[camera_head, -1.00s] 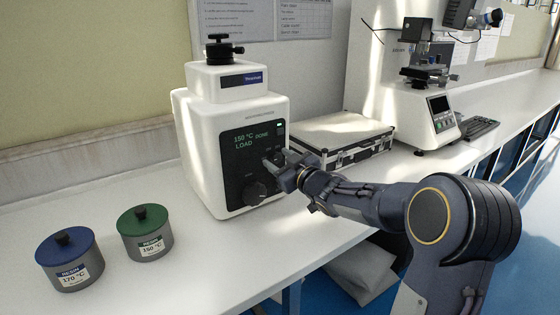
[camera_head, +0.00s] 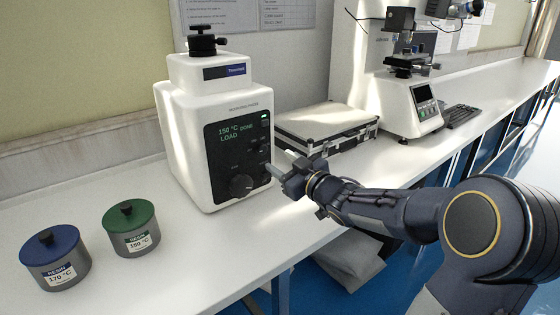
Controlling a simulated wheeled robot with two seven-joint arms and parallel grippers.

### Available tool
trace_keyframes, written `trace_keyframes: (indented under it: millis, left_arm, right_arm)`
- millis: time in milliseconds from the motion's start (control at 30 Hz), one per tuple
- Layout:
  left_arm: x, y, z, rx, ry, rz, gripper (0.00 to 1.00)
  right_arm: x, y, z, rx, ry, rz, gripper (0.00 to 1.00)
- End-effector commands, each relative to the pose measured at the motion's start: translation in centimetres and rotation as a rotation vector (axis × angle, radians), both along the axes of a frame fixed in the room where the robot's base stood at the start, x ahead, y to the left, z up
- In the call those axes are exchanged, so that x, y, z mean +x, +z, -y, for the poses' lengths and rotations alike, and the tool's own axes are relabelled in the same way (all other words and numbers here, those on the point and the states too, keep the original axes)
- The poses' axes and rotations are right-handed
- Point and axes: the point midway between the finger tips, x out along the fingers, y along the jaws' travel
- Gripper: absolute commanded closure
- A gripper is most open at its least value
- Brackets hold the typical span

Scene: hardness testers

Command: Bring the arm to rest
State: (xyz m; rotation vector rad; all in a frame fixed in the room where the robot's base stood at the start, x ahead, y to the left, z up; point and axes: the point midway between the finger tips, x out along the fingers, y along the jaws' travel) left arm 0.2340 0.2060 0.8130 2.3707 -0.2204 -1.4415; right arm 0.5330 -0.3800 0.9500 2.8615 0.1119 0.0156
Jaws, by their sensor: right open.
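My right arm reaches in from the right in the head view. Its gripper (camera_head: 280,168) is open and empty, just right of the front panel of the white mounting press (camera_head: 182,140). A small gap seems to lie between the fingers and the panel. The panel display (camera_head: 236,132) reads "150 °C DONE LOAD", and a dark knob (camera_head: 242,185) sits low on it. A small green light shows at the panel's upper right. My left gripper is not in view.
A blue-lidded resin tin (camera_head: 55,262) and a green-lidded resin tin (camera_head: 131,230) stand at the bench's front left. A silver-edged case (camera_head: 326,128) lies behind my gripper. A tester with a screen (camera_head: 412,105) stands farther right. The bench (camera_head: 190,262) is clear before the press.

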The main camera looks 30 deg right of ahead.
Motion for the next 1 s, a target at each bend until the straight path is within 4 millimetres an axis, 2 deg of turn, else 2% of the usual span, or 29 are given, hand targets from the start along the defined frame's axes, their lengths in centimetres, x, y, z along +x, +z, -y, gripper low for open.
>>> trace_keyframes:
  millis: [400, 533, 633, 700, 767, 800, 900, 1000]
  left_arm:
    - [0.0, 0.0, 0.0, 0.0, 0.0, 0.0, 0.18]
    - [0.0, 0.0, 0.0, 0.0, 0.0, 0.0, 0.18]
    - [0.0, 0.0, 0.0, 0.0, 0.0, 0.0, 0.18]
    - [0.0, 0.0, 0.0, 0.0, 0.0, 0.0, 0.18]
    - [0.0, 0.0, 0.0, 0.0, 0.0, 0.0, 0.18]
    - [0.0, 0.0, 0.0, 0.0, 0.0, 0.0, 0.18]
    - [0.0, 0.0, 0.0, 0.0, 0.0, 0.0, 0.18]
    - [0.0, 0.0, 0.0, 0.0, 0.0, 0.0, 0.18]
  right_arm:
    - [-0.1, 0.0, 0.0, 0.004, -0.005, -0.004, 0.52]
    - [-1.5, 0.1, 0.3, 0.05, -0.075, -0.054, 0.52]
    - [-4.4, -0.7, 0.1, 0.141, -0.174, -0.167, 0.52]
    - [-7.6, -2.2, -0.9, 0.229, -0.231, -0.287, 0.52]
    - [-10.6, -4.1, -2.6, 0.305, -0.257, -0.409, 0.52]
    - [-12.7, -5.4, -3.9, 0.353, -0.262, -0.493, 0.52]
    - [-17.3, -8.1, -7.3, 0.44, -0.243, -0.671, 0.52]
    - [-20.9, -10.1, -10.3, 0.494, -0.205, -0.808, 0.52]
